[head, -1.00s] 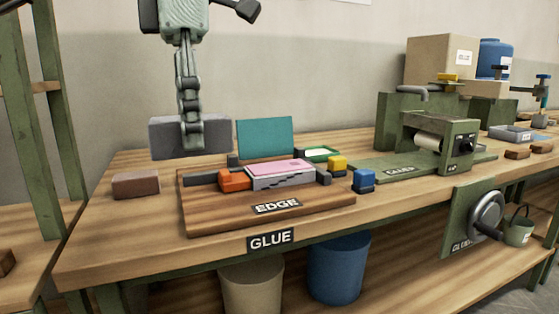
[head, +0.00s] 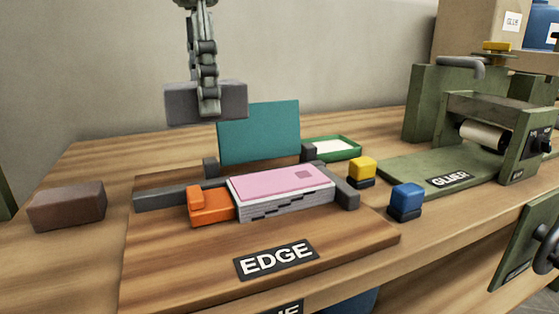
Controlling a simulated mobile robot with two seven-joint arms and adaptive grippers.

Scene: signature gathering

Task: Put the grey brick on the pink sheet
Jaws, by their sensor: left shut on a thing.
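The grey brick (head: 182,103) is held in my left gripper (head: 209,108), which is shut on it. Brick and gripper hang in the air, up and to the left of the pink sheet in the picture, in front of the wall. The pink sheet (head: 275,184) lies flat on top of a stack of white sheets (head: 290,204) on the wooden board (head: 190,262) marked EDGE. Its top is bare except for a small darker square near its right end. My right gripper is not in view.
A teal upright plate (head: 258,132) stands behind the stack. An orange block (head: 209,208) touches its left end, and dark stops (head: 346,194) stand around it. A brown brick (head: 66,205) lies at left. Yellow (head: 362,170) and blue (head: 406,201) blocks and a green gluer (head: 440,172) are at right.

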